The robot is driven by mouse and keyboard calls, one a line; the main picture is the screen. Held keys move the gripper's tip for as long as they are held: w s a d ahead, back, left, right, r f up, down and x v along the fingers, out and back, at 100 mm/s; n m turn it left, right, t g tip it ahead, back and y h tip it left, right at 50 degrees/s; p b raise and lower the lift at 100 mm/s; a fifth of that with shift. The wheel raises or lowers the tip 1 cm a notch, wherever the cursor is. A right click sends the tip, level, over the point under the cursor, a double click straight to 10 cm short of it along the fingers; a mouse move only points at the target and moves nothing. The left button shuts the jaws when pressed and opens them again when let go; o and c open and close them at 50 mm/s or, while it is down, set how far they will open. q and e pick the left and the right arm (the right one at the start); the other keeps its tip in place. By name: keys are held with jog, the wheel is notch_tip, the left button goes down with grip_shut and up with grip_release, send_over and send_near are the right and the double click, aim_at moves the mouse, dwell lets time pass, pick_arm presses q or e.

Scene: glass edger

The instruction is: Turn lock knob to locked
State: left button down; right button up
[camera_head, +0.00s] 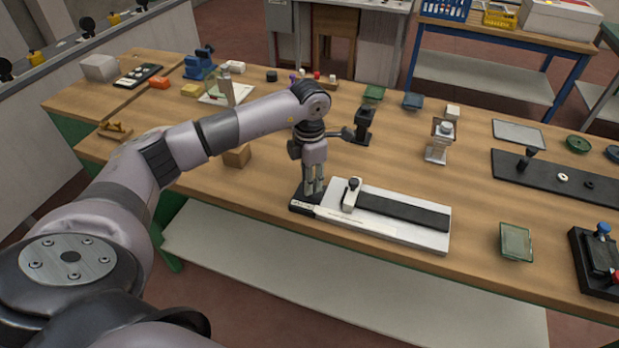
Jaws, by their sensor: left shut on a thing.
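My left gripper (314,188) points straight down over the black left end (303,204) of a white fixture (431,238) near the table's front edge. It is shut on a small part there, which I take to be the lock knob. The fingers hide the knob, so I cannot see which way it is turned. The fixture has a black strip (403,210) and an upright white piece with a black top (352,194) just right of my fingers. My right gripper is not in view.
A small glass piece in a green frame (515,242) lies right of the fixture. A wooden block (237,156) sits left of my gripper. Behind stand a black stand (363,126) and a metal stand (438,142). The wooden table (410,172) is clear between fixture and metal stand.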

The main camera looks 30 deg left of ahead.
pick_arm(q)
jog(key=shift+f+m+b, duration=0.15)
jog(key=shift+m+b, duration=0.95)
jog(key=shift+b, duration=0.15)
jog(key=m+b, duration=0.2)
jog(key=shift+m, duration=0.4)
jog(key=m+b, duration=0.2)
jog(key=m, duration=0.1)
jog(key=shift+r+m+b, duration=0.2)
jog(key=shift+m+b, duration=0.85)
jog(key=shift+m, duration=0.85)
jog(key=c, duration=1.3)
grip_release()
jog(key=shift+r, duration=0.1)
